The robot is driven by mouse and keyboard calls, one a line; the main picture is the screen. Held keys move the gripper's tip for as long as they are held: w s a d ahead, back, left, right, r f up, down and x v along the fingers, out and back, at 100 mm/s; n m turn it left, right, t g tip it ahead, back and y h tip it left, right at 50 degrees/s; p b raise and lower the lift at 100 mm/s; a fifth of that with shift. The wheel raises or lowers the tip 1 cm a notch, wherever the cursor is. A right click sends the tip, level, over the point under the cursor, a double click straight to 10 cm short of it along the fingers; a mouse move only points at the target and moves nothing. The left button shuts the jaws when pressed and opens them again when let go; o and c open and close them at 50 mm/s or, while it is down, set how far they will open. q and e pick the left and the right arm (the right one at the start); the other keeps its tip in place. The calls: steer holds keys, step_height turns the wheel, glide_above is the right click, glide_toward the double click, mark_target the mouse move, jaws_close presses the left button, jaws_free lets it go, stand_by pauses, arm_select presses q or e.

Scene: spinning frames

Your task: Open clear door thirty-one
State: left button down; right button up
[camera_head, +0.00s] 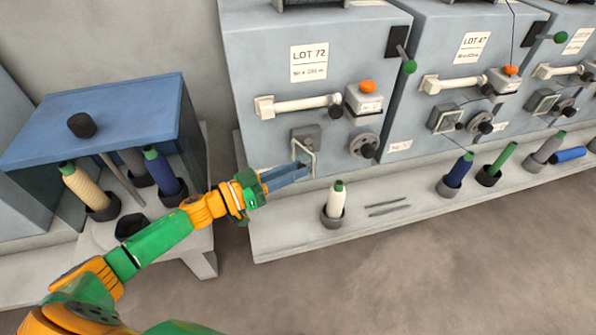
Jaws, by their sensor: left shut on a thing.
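No door marked thirty-one can be made out. The nearest machine (255,60) is a grey box with a label reading LOT 72. A small white wire handle (313,158) stands out from its lower front, below a grey block (310,131). My left gripper (304,168), with blue fingers, is shut on this wire handle at the machine's front. The fingertips partly hide the handle. My right gripper is not in view.
A white bobbin (335,203) stands on the ledge (290,237) just right of my gripper. A white bar (305,103), an orange-topped block (363,97) and a round knob (365,145) project from the machine. A blue-topped stand (110,120) with bobbins is at left.

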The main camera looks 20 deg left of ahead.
arm_select(q)
steer(key=shift+s+a+m+g+h+b, duration=0.1)
steer(key=shift+a+m+g+h+b, duration=0.25)
steer(key=shift+m+g+h, duration=0.15)
steer(key=shift+s+a+m+g+h+b, duration=0.1)
steer(key=shift+a+m+g+h+b, duration=0.1)
steer(key=shift+m+g+h+b, duration=0.25)
steer(key=c, duration=0.7)
jaws_free()
steer(key=shift+c, duration=0.2)
steer(key=v, duration=0.7)
